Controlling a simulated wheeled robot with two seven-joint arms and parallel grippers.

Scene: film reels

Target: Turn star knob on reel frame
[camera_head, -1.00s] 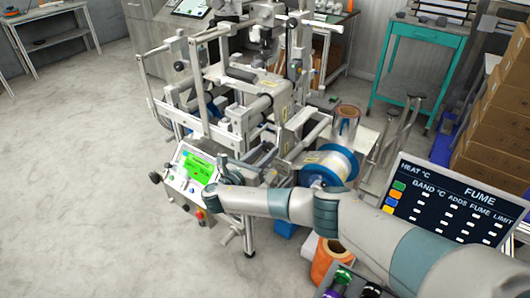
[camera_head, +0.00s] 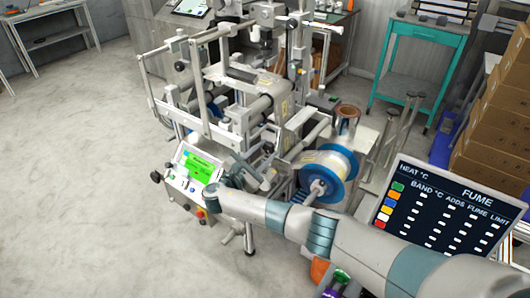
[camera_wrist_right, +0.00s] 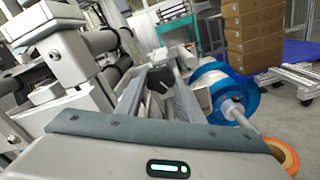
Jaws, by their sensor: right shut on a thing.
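The reel frame (camera_head: 213,131) is a grey-white machine of posts, bars and rollers in the middle of the head view. My right arm comes in from the lower right. My right gripper (camera_head: 254,168) is at the frame's near side, left of the blue-flanged reel. In the right wrist view a dark star knob (camera_wrist_right: 160,79) sits between the far ends of the two fingers, and my right gripper (camera_wrist_right: 158,88) is shut on it. The knob is too small to pick out surely in the head view. My left gripper is not in view.
A blue-flanged reel (camera_head: 328,173) on a spindle stands close to the right of my gripper. A control box with a green screen (camera_head: 197,168) is on the left. A dark FUME display (camera_head: 449,209) stands at right. Open floor (camera_head: 75,190) lies left.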

